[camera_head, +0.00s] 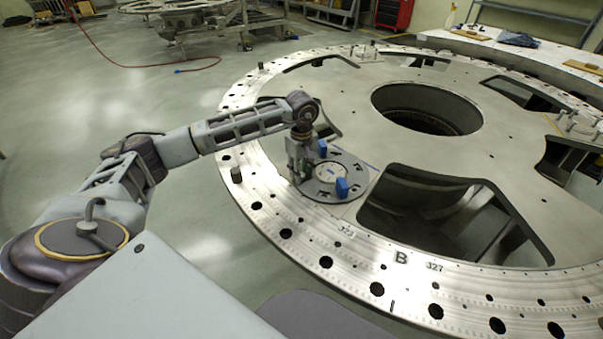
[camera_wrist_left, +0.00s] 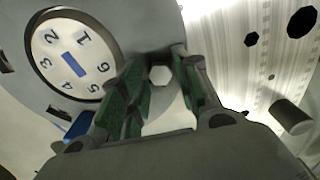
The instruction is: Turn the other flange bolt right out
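The round grey flange (camera_head: 352,172) lies on the turret plate's ring, with a white numbered dial (camera_head: 330,177) in its middle. The dial (camera_wrist_left: 62,40) also shows in the left wrist view, with a blue bar across it. My left gripper (camera_head: 303,176) points down at the flange's left edge. In the left wrist view its green-padded fingers (camera_wrist_left: 158,90) are apart. A pale hexagonal bolt head (camera_wrist_left: 160,75) shows in the gap between them; I cannot see contact. The bolt is hidden by the gripper in the head view. My right gripper is not in view.
Blue blocks (camera_head: 342,187) (camera_head: 322,148) stand on the flange. A short dark post (camera_head: 236,175) stands on the ring to the left; a similar post (camera_wrist_left: 291,116) shows in the wrist view. A large opening (camera_head: 455,215) lies right of the flange.

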